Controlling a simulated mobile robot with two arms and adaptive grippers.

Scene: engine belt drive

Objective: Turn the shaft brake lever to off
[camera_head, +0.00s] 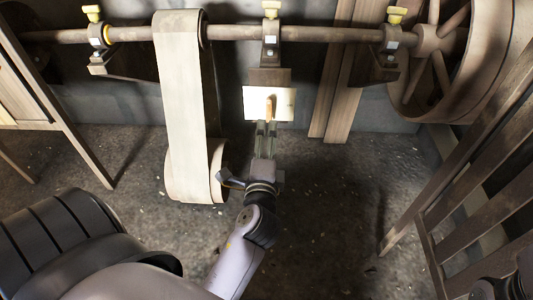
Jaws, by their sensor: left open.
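The brake lever (269,108) has a short light-brown handle and stands in front of a cream plate (285,97) on the wall, below the middle shaft bearing. My left gripper (266,127) is just below the lever in the head view, its fingers pointing up toward the handle. The fingers are open, with their tips close to the handle's lower end. I cannot tell whether they touch it. My right gripper's fingers are not in view.
A long horizontal shaft (335,34) runs along the wall. A wide pale belt (183,95) hangs from it left of my gripper, close to my wrist. A large spoked wheel (455,55) is at upper right. A wooden railing (470,170) stands at right.

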